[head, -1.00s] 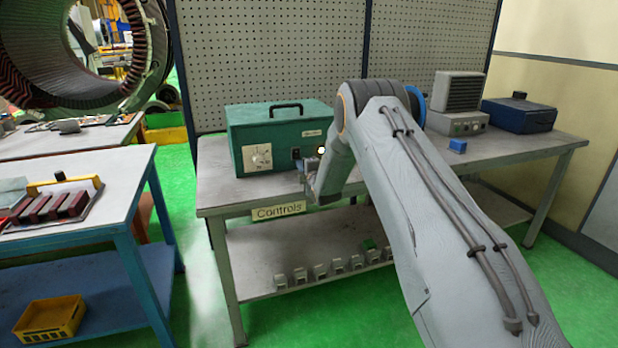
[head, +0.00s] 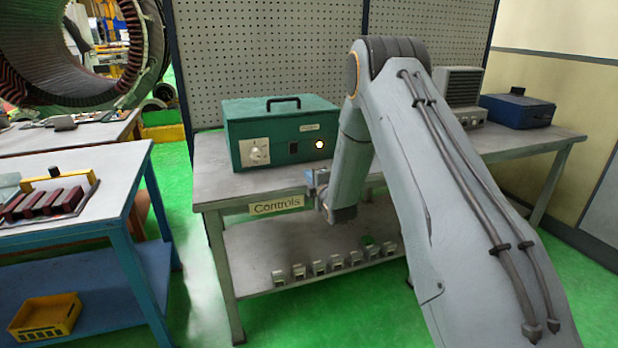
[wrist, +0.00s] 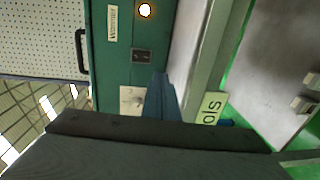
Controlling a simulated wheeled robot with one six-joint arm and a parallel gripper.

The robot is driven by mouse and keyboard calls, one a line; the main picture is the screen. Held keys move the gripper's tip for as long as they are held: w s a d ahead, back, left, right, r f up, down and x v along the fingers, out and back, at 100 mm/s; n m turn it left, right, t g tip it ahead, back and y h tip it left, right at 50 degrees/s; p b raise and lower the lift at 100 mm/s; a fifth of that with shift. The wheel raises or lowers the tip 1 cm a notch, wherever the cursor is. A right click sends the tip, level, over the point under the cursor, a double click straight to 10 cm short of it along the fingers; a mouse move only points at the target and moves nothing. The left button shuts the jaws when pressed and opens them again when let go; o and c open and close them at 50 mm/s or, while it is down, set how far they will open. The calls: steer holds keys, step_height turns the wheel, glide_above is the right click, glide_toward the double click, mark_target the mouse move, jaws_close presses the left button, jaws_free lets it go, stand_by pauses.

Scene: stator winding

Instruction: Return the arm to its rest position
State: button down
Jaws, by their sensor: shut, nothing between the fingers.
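My gripper (head: 316,182) hangs at the end of my bent arm, in front of the front edge of the controls table. It is partly hidden by my wrist in the head view. In the wrist view my blue fingers (wrist: 161,98) are together with nothing held. They point towards the green control box (head: 282,135), apart from it as far as I can tell. The box has a dial, a dark switch and a glowing round lamp (head: 319,144). The lamp also glows in the wrist view (wrist: 145,10).
The controls table (head: 215,180) has a lower shelf with several small blocks under my forearm. A blue-legged bench (head: 125,185) with a tray of dark red bars stands left. A blue box (head: 517,110) sits at the table's right. Green floor lies between bench and table.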

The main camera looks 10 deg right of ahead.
steer(key=s+a+r+m+g+h, duration=0.1)
steer(key=s+m+g, duration=0.7)
steer(key=s, duration=1.7)
steer(key=s+r+m+g+h, duration=0.1)
steer(key=s+m+g, duration=0.7)
steer(key=s, duration=1.7)
steer(key=m, duration=0.3)
steer(key=shift+a, duration=0.35)
steer(key=shift+r, duration=0.1)
